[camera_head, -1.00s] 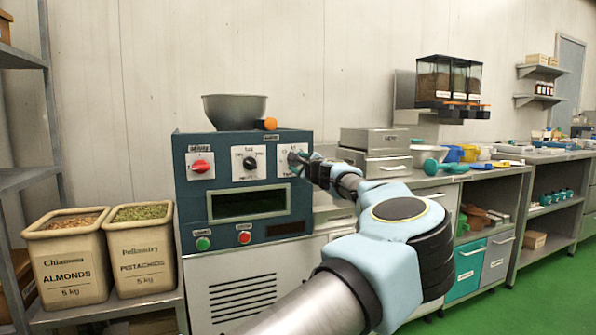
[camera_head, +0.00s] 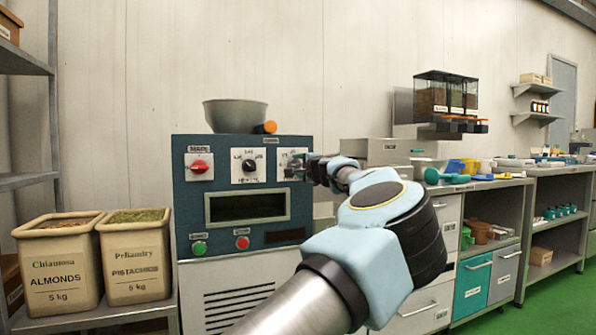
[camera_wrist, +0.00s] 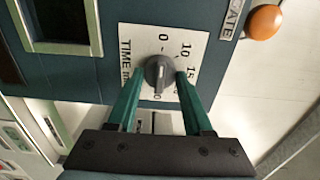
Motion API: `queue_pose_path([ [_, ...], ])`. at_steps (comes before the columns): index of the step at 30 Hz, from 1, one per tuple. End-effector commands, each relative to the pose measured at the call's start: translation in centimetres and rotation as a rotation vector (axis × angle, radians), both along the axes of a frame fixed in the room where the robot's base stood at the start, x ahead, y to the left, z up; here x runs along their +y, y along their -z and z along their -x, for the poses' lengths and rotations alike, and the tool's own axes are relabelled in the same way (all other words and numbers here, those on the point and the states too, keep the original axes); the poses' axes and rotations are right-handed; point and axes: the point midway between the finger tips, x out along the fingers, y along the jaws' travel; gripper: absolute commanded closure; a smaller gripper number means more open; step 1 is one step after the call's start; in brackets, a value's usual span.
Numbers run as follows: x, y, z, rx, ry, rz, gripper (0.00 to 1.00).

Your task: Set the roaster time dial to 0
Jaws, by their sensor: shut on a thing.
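The roaster (camera_head: 276,220) is a dark blue front panel with several controls. Its time dial (camera_wrist: 160,72) is a dark grey knob on a white plate (camera_wrist: 178,40) marked 0, 10, 15 and "TIME". The knob's pale line runs roughly up the picture, toward the 0. My gripper (camera_wrist: 161,78) is shut on the knob, with one green finger on each side. In the head view, my gripper (camera_head: 308,167) is at the panel's right-hand plate and partly hides it.
A red knob (camera_head: 199,167) and a black knob (camera_head: 249,165) sit left of the time dial. Green (camera_head: 199,247) and red (camera_head: 242,242) buttons are below. A metal bowl (camera_head: 235,115) and an orange part (camera_head: 269,127) are on top. A counter with drawers stands to the right.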

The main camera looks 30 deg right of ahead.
Motion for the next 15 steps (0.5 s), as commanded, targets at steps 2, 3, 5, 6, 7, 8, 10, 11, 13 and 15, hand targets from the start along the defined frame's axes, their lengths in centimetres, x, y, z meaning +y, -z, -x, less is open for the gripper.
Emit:
queue_pose_path([
  [2,0.08,0.14,-0.03,0.003,-0.003,0.007,1.00],
  [3,0.08,0.12,-0.03,0.003,-0.003,0.009,1.00],
  [5,0.08,0.11,-0.03,0.003,-0.003,0.010,1.00],
  [6,0.08,0.11,-0.03,0.003,-0.003,0.010,1.00],
  [7,0.08,0.11,-0.03,0.003,-0.003,0.010,1.00],
  [8,0.08,0.11,-0.03,0.003,-0.003,0.010,1.00],
  [10,0.08,0.11,-0.03,0.003,-0.003,0.010,1.00],
  [11,0.08,0.11,-0.03,0.003,-0.003,0.010,1.00],
  [13,0.08,0.12,-0.03,0.003,-0.003,0.010,0.47],
  [15,0.07,0.11,-0.03,0.003,-0.002,0.009,0.39],
])
